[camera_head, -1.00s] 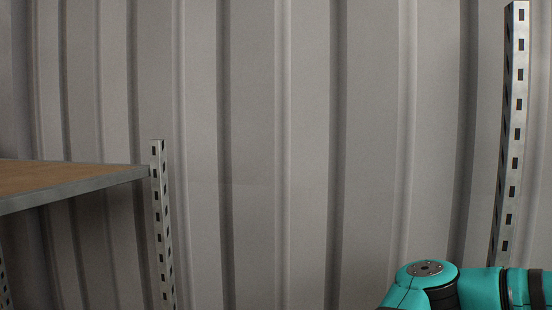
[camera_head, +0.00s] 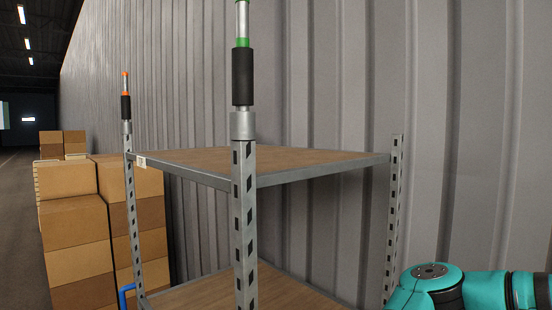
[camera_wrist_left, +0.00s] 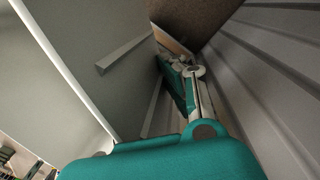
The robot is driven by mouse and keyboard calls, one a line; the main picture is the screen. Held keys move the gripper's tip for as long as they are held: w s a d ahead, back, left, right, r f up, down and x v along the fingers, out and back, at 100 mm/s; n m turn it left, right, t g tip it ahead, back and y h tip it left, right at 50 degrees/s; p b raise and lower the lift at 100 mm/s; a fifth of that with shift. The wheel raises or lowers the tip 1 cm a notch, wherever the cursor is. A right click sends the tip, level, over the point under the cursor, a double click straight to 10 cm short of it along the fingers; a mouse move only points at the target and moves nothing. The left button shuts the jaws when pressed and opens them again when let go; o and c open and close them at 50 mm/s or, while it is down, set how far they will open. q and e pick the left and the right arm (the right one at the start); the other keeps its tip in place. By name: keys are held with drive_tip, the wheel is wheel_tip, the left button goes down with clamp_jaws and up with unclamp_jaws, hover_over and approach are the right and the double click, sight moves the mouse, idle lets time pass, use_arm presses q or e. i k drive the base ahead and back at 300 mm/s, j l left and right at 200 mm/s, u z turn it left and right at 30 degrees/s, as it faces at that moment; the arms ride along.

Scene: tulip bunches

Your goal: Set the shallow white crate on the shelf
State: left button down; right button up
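The shelf rack stands ahead in the head view, with a brown upper board (camera_head: 290,158) in a grey metal frame and a lower board (camera_head: 240,292) beneath. The upper board's visible top is bare. In the left wrist view, a large pale panel (camera_wrist_left: 75,55) with a raised bar fills the left side; it may be the shallow white crate, but I cannot tell for sure. My teal left gripper (camera_wrist_left: 182,68) reaches along the panel's right side. Its fingertips are partly hidden, so I cannot see whether they grip it. My right gripper is out of view.
Metal posts (camera_head: 244,220) stand at the rack's corners, two topped by dark sleeves and coloured rods. Stacked brown boxes (camera_head: 78,245) are left of the rack. A ribbed grey wall (camera_head: 460,130) runs behind it. An open aisle (camera_head: 20,220) lies far left.

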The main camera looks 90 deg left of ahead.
sight(207, 156)
drive_tip(key=k+l+u, duration=0.15)
drive_tip(key=k+u, duration=0.65)
drive_tip(key=k+j+u, duration=0.45)
drive_tip(key=j, duration=0.15)
drive_tip(key=j+u, duration=0.2)
drive_tip(key=k+j, duration=0.05)
drive_tip(key=j, duration=0.05)
